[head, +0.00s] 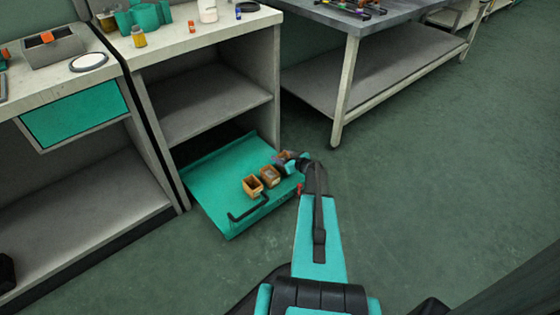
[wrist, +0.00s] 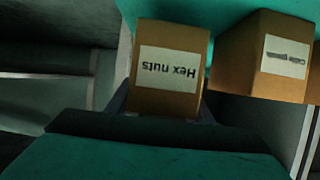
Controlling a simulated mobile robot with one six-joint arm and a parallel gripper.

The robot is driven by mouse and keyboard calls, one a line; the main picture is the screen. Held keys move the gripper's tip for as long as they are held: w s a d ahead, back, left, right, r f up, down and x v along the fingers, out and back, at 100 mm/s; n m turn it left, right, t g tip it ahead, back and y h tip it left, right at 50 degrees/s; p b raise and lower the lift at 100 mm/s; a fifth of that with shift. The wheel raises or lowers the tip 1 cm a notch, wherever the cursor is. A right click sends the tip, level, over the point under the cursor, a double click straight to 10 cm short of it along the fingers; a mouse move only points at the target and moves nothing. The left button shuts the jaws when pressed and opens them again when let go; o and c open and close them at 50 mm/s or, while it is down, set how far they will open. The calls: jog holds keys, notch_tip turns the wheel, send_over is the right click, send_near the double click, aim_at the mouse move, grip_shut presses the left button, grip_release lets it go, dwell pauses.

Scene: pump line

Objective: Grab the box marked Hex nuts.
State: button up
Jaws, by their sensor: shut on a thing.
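The box marked Hex nuts (wrist: 167,95) is brown with a white label, which reads upside down in the wrist view. My gripper (wrist: 163,104) is shut on it, with dark fingers at both sides of the box's near end. In the head view my gripper (head: 290,160) is low over the right side of the teal fold-down door, and it mostly hides the held box there. I cannot tell whether the box is touching the door.
A brown box with a bolt picture (wrist: 282,57) stands close on the right in the wrist view. In the head view two open boxes, a nearer one (head: 253,187) and a middle one (head: 269,176), stand on the teal door (head: 210,185). A black handle (head: 248,209) lies at its front.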

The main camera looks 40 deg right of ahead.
notch_tip(320, 180, up, 8)
jog(key=shift+f+p, duration=0.25)
jog(key=shift+p, duration=0.5)
jog(key=shift+a, duration=0.1)
